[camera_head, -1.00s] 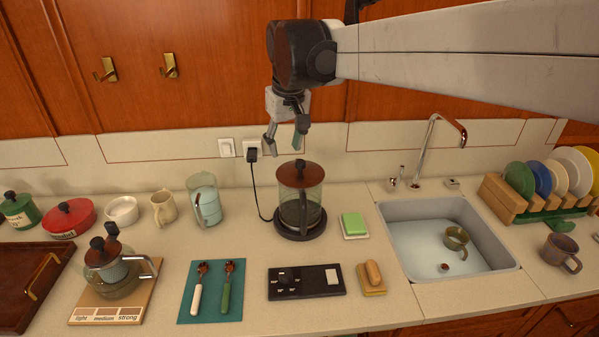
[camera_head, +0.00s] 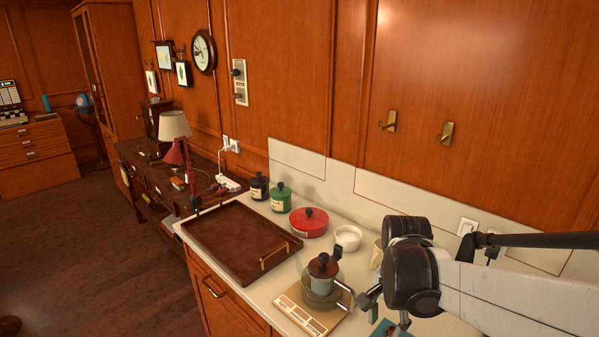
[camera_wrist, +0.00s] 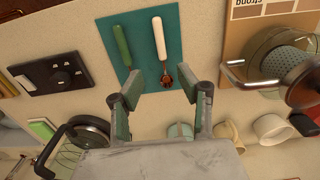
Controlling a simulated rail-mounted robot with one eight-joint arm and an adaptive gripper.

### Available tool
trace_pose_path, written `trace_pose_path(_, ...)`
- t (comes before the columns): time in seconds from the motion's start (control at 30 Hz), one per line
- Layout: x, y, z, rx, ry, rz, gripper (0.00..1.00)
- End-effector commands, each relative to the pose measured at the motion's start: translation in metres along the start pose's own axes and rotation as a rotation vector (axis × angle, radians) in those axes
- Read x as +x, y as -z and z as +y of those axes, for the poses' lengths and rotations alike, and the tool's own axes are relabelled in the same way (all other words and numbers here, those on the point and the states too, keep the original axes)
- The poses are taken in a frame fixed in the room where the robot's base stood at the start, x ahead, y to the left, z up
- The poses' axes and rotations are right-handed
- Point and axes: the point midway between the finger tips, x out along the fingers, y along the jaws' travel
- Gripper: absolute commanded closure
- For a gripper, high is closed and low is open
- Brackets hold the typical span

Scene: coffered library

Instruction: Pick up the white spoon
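The white spoon (camera_wrist: 159,38) lies on a teal mat (camera_wrist: 178,52) in the wrist view. It has a white handle and a dark brown bowl, and the bowl end is nearest my gripper. A green-handled spoon (camera_wrist: 122,45) lies to its left on the same mat. My gripper (camera_wrist: 160,82) is open and empty, with its fingertips on either side of the spoon's bowl in the picture; its height above the mat is hard to tell. In the head view my gripper (camera_head: 385,308) is low at the right, and the spoon is hidden or out of frame.
A glass pot (camera_head: 322,288) stands on a wooden board beside the mat. A brown tray (camera_head: 235,240), red pot (camera_head: 309,222) and white bowl (camera_head: 348,237) are further left and behind. In the wrist view, a black control panel (camera_wrist: 50,76) and a kettle (camera_wrist: 85,135) lie left.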

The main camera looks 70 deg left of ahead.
Motion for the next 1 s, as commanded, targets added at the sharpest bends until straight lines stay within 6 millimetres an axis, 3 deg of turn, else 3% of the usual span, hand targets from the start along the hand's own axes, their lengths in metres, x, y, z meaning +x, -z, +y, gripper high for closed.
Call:
trace_pose_path(0.03,0.015,-0.001,-0.003,-0.005,0.000,0.000,0.64)
trace_pose_path(0.2,0.044,0.000,-0.003,-0.004,0.001,0.000,0.64)
trace_pose_path(0.47,0.059,0.000,-0.003,-0.002,0.001,0.000,0.64)
trace_pose_path(0.8,0.102,-0.003,-0.004,0.000,0.001,0.000,0.64)
trace_pose_path(1.0,0.103,-0.003,-0.003,0.000,0.001,0.000,0.64)
